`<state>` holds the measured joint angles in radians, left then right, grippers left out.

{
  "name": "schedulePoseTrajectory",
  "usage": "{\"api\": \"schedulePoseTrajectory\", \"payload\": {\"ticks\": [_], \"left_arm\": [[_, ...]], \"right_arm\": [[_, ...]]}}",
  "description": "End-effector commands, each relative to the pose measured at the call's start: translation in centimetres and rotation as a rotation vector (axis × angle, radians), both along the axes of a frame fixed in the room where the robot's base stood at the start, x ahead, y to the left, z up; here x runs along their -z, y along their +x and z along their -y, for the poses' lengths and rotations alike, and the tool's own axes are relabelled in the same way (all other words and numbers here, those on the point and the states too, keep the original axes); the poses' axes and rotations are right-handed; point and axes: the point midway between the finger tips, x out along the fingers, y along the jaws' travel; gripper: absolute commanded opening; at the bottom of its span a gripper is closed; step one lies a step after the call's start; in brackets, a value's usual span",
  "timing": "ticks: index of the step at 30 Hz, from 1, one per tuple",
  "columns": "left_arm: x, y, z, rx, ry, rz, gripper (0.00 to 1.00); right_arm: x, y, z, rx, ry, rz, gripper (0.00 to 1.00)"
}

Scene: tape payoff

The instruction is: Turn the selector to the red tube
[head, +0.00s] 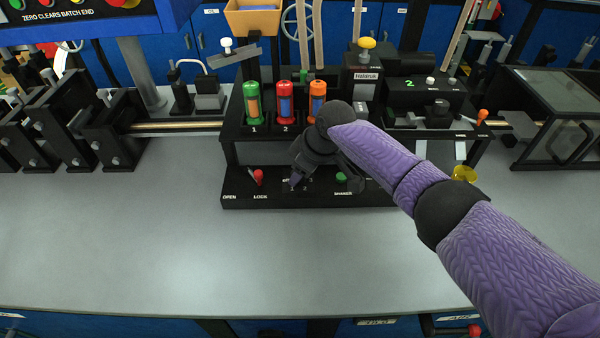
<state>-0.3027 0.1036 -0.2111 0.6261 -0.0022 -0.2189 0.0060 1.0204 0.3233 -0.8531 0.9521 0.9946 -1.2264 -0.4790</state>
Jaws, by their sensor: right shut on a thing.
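The red tube (286,104) stands upright in the black stand, above the number 2. A green tube (252,104) stands to its left above the number 1, and an orange tube (317,99) to its right. My right gripper (294,184) points down at the stand's low front panel (240,190). It is shut on the selector, which the gripper mostly hides, so I cannot tell its setting. My left gripper is not in view.
A red-tipped lever (258,176) sits left of my right gripper, by the OPEN and LOCK labels. A green button (341,177) by a MARKER label sits to the right. The grey bench (200,260) in front is clear.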

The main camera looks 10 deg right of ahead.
Motion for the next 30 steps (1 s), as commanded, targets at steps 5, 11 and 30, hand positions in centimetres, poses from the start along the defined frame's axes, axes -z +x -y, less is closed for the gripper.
{"api": "schedulePoseTrajectory", "payload": {"ticks": [5, 11, 30], "left_arm": [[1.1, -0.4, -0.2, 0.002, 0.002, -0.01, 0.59], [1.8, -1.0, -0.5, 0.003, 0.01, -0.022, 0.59], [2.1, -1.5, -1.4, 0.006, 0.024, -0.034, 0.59]], "right_arm": [[0.3, 0.1, 0.0, -0.11, 0.0, 0.001, 0.0], [0.2, 0.1, 0.1, -0.197, -0.001, 0.0, 0.0], [0.0, 0.1, 0.1, -0.253, -0.002, 0.001, 0.0]]}}
